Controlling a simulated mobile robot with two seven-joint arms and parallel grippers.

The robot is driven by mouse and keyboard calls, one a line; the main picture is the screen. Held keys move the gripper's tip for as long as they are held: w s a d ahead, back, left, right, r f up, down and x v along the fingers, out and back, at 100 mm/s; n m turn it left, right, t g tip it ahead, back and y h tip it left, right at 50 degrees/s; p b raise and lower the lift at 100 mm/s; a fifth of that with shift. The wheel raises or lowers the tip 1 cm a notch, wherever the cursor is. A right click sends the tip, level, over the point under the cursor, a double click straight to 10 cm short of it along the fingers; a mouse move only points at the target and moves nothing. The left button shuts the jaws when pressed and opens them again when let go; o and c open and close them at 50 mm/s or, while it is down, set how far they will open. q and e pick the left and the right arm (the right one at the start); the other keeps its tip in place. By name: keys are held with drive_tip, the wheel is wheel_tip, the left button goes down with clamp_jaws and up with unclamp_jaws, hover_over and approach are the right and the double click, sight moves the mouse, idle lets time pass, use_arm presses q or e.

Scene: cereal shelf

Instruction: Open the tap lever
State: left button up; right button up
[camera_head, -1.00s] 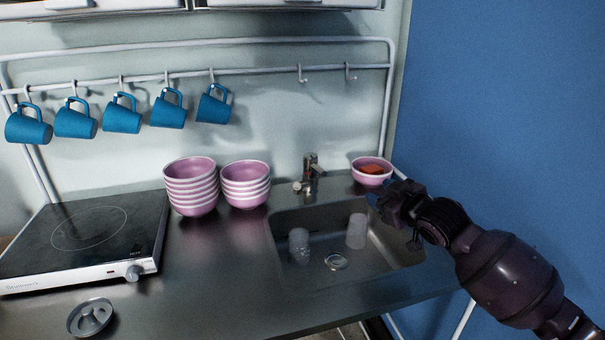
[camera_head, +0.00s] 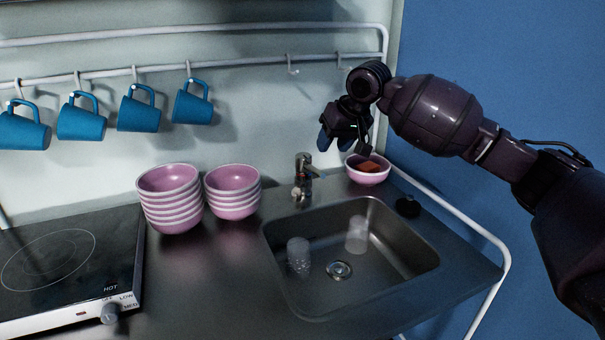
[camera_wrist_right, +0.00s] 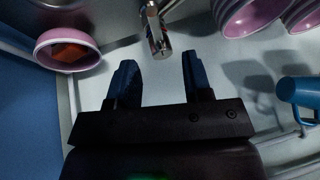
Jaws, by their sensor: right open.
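The chrome tap (camera_head: 303,178) stands behind the sink, with its lever (camera_head: 304,158) on top. In the right wrist view the tap (camera_wrist_right: 156,28) is ahead of the fingers, at the top middle. My right gripper (camera_head: 337,143) is above and to the right of the tap in the head view, apart from it. In the right wrist view the right gripper (camera_wrist_right: 158,75) is open, with nothing between its two fingers. The exact lever position is hard to tell. My left gripper is not in view.
The sink (camera_head: 350,255) holds two clear cups. A pink bowl (camera_head: 367,177) with an orange sponge stands right of the tap. Stacked pink bowls (camera_head: 232,193) are to its left. Blue mugs (camera_head: 139,108) hang from the rail. A hob (camera_head: 70,262) is at left.

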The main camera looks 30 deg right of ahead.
sight(323, 173)
drive_tip(key=shift+m, duration=0.4)
drive_tip(key=x, duration=0.3)
drive_tip(key=s+b+x, duration=0.1)
drive_tip(key=x, duration=0.2)
drive_tip(key=b+x, duration=0.1)
drive_tip(key=x, duration=0.2)
drive_tip(key=shift+s+d+f, duration=0.1)
drive_tip(key=shift+d+f, duration=0.2)
drive_tip(key=shift+f, duration=0.25)
drive_tip(key=shift+w+f+b, duration=0.25)
drive_tip(key=shift+f+b, duration=0.15)
drive_tip(key=shift+f, duration=0.05)
drive_tip(key=shift+a, duration=0.1)
clamp_jaws()
